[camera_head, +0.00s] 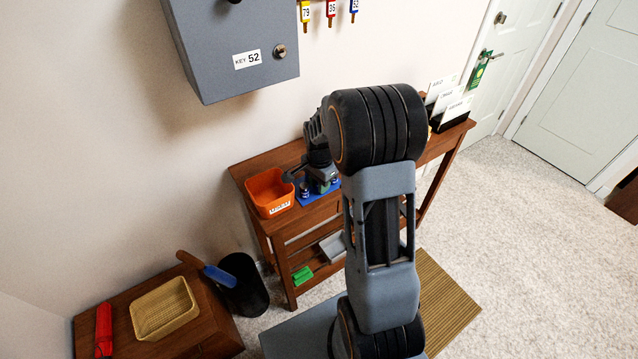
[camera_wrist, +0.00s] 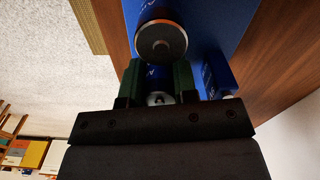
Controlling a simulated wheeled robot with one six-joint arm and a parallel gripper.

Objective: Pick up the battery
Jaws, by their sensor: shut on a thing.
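My gripper (camera_head: 316,180) is low over a blue mat (camera_head: 318,194) on the wooden console table. In the wrist view my gripper (camera_wrist: 158,80) has its two green-padded fingers shut on a blue battery (camera_wrist: 157,98) with a silver end. The fingers hide part of it, and I cannot tell whether it still touches the mat. A wider battery (camera_wrist: 161,40) with a round metal end is just beyond the fingertips. Another blue battery (camera_wrist: 217,76) is right of the fingers. The blue mat (camera_wrist: 215,25) lies behind them.
An orange bin (camera_head: 268,192) stands left of the mat on the table. A letter holder (camera_head: 452,115) is at the table's far right end. A grey key box (camera_head: 232,50) hangs on the wall above. A small wooden table at lower left bears a woven basket (camera_head: 163,310).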

